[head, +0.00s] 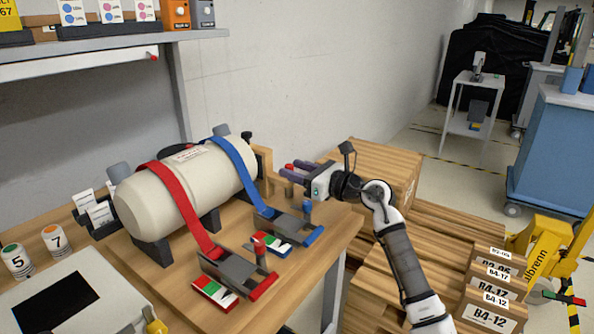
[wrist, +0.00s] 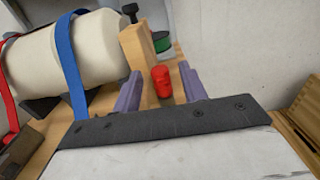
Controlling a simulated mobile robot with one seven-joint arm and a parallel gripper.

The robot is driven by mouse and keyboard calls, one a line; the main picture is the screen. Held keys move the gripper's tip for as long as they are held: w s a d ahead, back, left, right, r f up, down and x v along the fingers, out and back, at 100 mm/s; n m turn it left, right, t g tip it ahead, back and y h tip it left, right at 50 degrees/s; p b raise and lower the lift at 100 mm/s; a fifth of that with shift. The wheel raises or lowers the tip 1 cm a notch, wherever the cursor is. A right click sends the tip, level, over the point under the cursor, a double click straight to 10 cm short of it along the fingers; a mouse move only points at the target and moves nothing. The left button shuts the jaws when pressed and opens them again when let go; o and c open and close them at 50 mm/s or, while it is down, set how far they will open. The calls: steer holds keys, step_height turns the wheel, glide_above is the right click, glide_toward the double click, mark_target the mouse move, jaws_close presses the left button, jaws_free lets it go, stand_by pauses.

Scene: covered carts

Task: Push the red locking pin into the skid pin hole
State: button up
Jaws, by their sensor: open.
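The red locking pin (wrist: 161,80) shows in the wrist view between my two purple fingers, with a gap on each side. A bit of red also shows at my fingertips in the head view (head: 290,167). My gripper (head: 287,174) is open beside the right end of the cream tank (head: 165,205). The wooden end block (wrist: 137,50) of the skid stands just beyond the fingers to the left and carries a black knob (wrist: 130,11). It also shows in the head view (head: 263,160). I cannot make out the pin hole.
Red (head: 178,200) and blue (head: 236,172) straps cross the tank and run to ratchets on the wooden table (head: 330,235). Wooden crates (head: 385,165) stand right of the table. A shelf (head: 90,55) overhangs the back left. A green round thing (wrist: 161,42) lies beyond the block.

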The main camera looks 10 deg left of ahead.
steer(key=shift+a+f, duration=0.1)
steer(key=shift+f, duration=0.1)
steer(key=b+v, duration=0.3)
steer(key=v, duration=1.1)
steer(key=shift+r, duration=0.15)
